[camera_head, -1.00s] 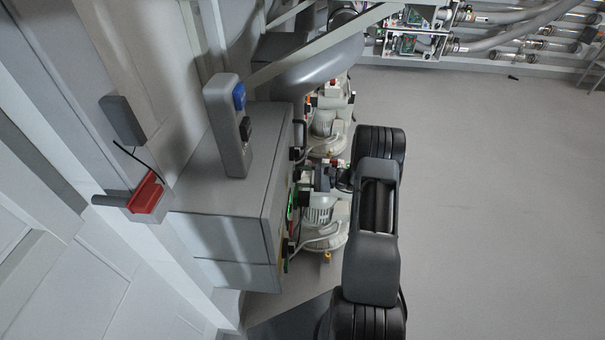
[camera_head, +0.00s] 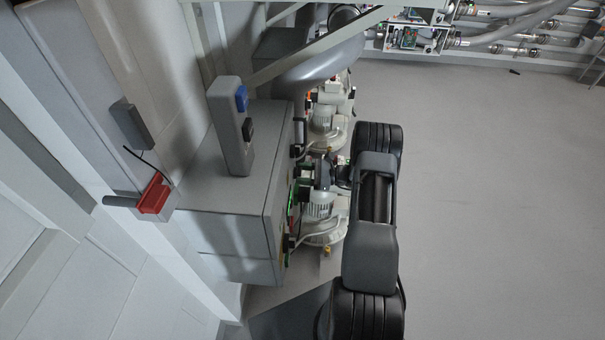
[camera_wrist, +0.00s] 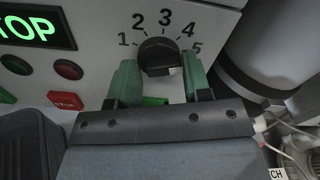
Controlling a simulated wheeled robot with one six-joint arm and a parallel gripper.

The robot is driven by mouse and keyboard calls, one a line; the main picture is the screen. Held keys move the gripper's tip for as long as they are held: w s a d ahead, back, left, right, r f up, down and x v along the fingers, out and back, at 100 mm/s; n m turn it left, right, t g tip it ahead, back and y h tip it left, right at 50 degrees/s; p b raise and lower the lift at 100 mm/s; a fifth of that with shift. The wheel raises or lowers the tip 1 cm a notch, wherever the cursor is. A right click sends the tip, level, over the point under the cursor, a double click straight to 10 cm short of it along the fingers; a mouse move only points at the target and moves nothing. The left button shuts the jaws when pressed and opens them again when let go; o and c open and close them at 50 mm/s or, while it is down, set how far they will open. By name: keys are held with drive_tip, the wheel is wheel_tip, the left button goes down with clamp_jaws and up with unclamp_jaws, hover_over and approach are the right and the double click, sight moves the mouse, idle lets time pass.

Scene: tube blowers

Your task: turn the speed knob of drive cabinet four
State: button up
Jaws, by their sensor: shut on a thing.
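The speed knob (camera_wrist: 160,54) is black and round, on a pale cabinet front with a dial numbered 1 to 5 around it, in the wrist view. My gripper (camera_wrist: 161,68) is shut on the knob, one green finger on its left and one on its right. A small pale mark shows at the knob's lower right edge; I cannot tell which number the knob points at. The grey drive cabinet (camera_head: 222,190) stands left of my arm in the head view, its front seen edge-on, with the knob hidden. No cabinet number is readable.
In the wrist view a lit green display (camera_wrist: 35,30) ending in "TOP" and a red stop button (camera_wrist: 66,100) sit left of the knob. A grey pipe (camera_wrist: 270,65) is at right. Blowers (camera_head: 322,205) stand beyond the cabinet. Open floor (camera_head: 490,220) lies right.

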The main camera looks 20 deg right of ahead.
drive_tip(key=shift+w+d+r, duration=0.25)
drive_tip(key=shift+d+r, duration=0.05)
drive_tip(key=o, duration=0.7)
drive_tip(key=shift+f, duration=0.1)
drive_tip(key=shift+a+f, duration=0.1)
drive_tip(key=shift+a, duration=0.05)
drive_tip(key=v, duration=1.4)
drive_tip(key=shift+s+p, duration=0.1)
drive_tip(key=shift+p, duration=0.2)
